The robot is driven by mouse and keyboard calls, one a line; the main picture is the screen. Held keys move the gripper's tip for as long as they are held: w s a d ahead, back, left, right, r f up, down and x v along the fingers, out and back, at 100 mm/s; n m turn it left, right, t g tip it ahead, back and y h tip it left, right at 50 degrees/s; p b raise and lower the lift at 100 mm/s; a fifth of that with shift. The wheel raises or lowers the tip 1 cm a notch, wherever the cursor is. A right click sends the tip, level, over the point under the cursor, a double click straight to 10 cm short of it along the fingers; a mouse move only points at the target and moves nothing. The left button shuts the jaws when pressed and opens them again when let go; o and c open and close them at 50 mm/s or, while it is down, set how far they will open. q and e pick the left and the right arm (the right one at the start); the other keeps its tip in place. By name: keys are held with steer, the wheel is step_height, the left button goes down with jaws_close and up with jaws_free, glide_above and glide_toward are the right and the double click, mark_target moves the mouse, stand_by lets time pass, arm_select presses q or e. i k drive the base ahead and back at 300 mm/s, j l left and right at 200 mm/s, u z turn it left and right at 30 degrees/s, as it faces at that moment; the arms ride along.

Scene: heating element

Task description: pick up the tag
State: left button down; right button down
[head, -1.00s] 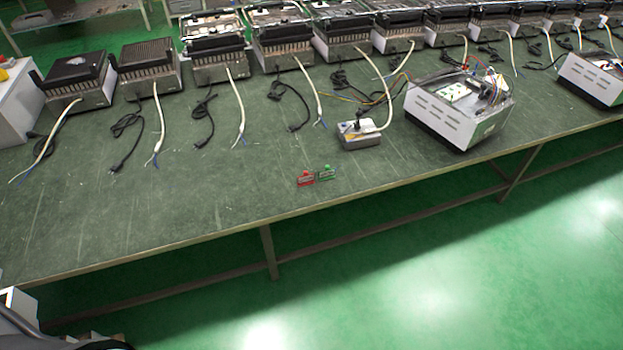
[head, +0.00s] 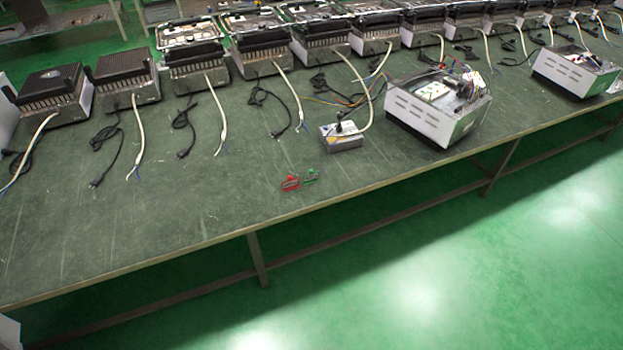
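Two small tags lie side by side on the dark green table (head: 200,215), towards its front edge. One is a red tag (head: 290,183) and the other, just to its right, is a green tag (head: 311,177). Both are small in the picture, so their markings cannot be read. Neither of my grippers is in the head view.
A grey box with a plug (head: 341,137) sits behind the tags. An open white appliance (head: 438,108) stands to the right. A row of heaters with loose cables lines the back. The table's front-left area is clear. Green floor (head: 450,250) lies in front.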

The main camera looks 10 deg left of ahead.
mark_target(313, 177)
steer(key=i+j, duration=0.15)
steer(key=j, duration=0.25)
steer(key=i+j, duration=0.1)
steer(key=j, duration=0.3)
steer(key=i+j+z, duration=0.15)
steer(key=j+z, duration=0.3)
steer(key=j, duration=0.2)
steer(key=j+z, duration=0.45)
steer(key=j, duration=0.15)
steer(key=j+z, duration=0.15)
steer(key=z, duration=0.3)
steer(key=j, duration=0.15)
